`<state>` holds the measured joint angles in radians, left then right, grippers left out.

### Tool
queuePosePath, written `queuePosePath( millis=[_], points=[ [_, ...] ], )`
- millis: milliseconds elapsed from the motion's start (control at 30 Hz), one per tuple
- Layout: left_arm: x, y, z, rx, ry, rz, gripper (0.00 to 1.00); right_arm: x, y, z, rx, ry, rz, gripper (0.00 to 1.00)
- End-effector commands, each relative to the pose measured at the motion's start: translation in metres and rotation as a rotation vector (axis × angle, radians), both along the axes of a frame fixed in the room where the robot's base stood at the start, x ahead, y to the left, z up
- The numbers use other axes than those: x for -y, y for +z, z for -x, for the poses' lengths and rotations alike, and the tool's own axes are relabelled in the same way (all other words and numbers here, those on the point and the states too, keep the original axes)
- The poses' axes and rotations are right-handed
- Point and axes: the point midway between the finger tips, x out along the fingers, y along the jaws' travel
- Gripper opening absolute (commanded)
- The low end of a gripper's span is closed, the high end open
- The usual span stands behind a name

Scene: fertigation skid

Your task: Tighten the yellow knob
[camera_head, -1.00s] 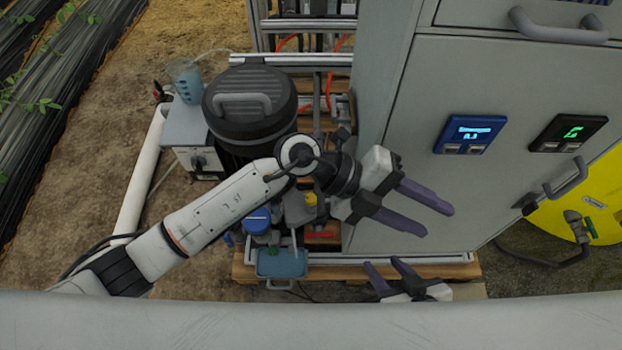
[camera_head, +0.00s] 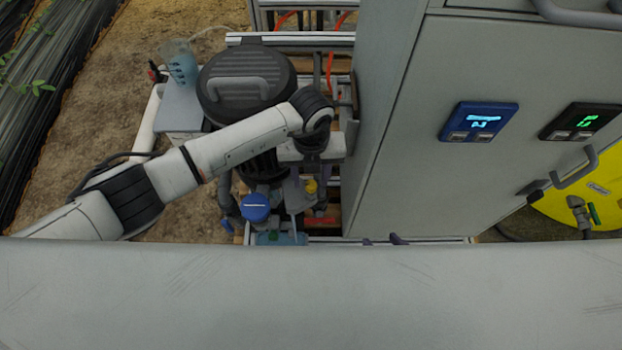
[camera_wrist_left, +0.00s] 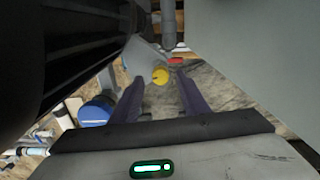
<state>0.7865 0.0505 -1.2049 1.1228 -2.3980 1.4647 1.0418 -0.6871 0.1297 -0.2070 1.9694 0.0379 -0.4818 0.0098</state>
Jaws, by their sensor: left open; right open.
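The yellow knob (camera_head: 310,187) shows below my left wrist in the head view, among the fittings in front of the black tank. In the left wrist view the yellow knob (camera_wrist_left: 160,76) appears between the purple fingertips of my left gripper (camera_wrist_left: 160,84). The left gripper (camera_head: 309,197) is open and points down toward the knob. No contact shows, and I cannot tell the exact gap. Only the fingertips of my right gripper (camera_head: 383,240) show, above the grey edge. It is open and apart from the knob.
A grey cabinet (camera_head: 400,180) stands close on the right. A black tank (camera_head: 247,85) stands behind the knob. A blue cap (camera_head: 256,207) is left of the knob, and a red part (camera_wrist_left: 176,60) lies beyond it in the wrist view.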

Motion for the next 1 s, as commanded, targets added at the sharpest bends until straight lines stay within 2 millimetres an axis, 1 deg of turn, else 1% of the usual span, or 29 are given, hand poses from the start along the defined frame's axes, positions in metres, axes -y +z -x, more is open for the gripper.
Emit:
queuePosePath(
  millis=[33, 200, 467, 567, 700, 733, 1000],
  points=[
    [0.000, -0.007, 0.001, -0.002, 0.000, 0.000, 0.41, -0.001, 0.000, -0.001, 0.003, 0.001, -0.001, 0.41],
    [0.000, -0.017, 0.000, 0.000, 0.000, 0.000, 0.41, -0.002, -0.001, -0.001, 0.002, 0.004, 0.000, 0.41],
    [0.000, -0.018, 0.000, 0.000, -0.001, 0.001, 0.41, -0.002, -0.001, 0.000, 0.001, 0.004, 0.000, 0.41],
    [0.000, -0.018, 0.000, 0.000, -0.001, 0.001, 0.26, -0.002, -0.002, 0.000, 0.000, 0.004, 0.000, 0.41],
    [0.000, -0.018, 0.000, 0.000, -0.001, 0.001, 0.02, -0.001, -0.002, 0.000, -0.002, 0.004, 0.000, 0.41],
    [0.000, -0.018, 0.000, 0.000, -0.001, 0.001, 0.00, -0.001, -0.002, 0.000, -0.002, 0.004, 0.000, 0.41],
    [0.000, -0.018, 0.000, 0.000, -0.031, 0.001, 0.00, -0.001, -0.005, 0.000, -0.003, 0.003, 0.001, 0.41]
  ],
)
